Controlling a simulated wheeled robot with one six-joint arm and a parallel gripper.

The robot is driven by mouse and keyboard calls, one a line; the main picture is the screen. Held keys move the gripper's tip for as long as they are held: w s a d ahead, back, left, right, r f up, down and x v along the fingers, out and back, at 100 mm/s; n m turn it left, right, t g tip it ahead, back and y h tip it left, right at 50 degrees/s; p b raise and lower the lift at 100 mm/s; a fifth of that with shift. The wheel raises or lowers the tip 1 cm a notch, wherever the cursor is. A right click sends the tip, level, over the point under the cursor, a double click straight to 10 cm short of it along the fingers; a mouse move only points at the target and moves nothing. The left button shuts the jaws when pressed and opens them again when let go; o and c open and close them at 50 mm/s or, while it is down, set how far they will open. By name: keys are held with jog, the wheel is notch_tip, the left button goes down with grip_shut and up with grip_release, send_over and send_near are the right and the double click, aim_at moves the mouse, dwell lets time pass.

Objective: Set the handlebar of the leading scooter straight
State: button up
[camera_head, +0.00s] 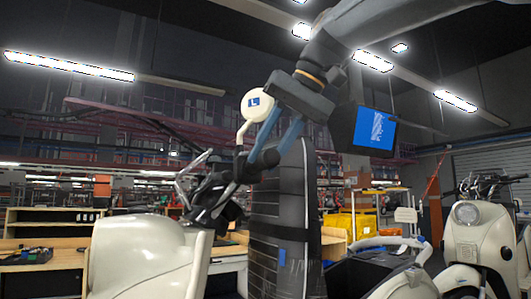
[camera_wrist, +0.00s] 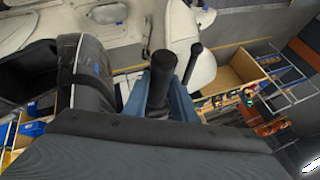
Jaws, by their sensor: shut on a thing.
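The nearest cream scooter (camera_head: 140,258) stands at the lower left of the head view, partly cut off by the frame. Its dark handlebar (camera_head: 215,195) sits above the cream front, with a round cream mirror (camera_head: 256,105) marked with a blue label on a stalk. My gripper (camera_head: 262,158) has blue fingers closed at the handlebar's end. In the wrist view the black handlebar grip (camera_wrist: 161,80) stands between the blue fingers, with a thin black lever (camera_wrist: 193,62) beside it. The far end of the handlebar is partly hidden.
A tall dark padded block (camera_head: 284,225) with a black strap stands close under my gripper. Another cream scooter (camera_head: 478,240) with a headlight is at the right. Wooden workbenches (camera_head: 40,262) and yellow bins (camera_head: 352,227) stand behind.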

jog(key=d, duration=0.1)
jog(key=w+d+f+n+b, duration=0.1)
jog(key=d+f+b, duration=0.1)
jog(key=shift+w+y, duration=0.25)
jog(key=shift+y, duration=0.05)
jog(key=o, duration=1.2)
jog(key=shift+c, duration=0.2)
jog(key=shift+r, duration=0.1)
jog(key=shift+r, duration=0.1)
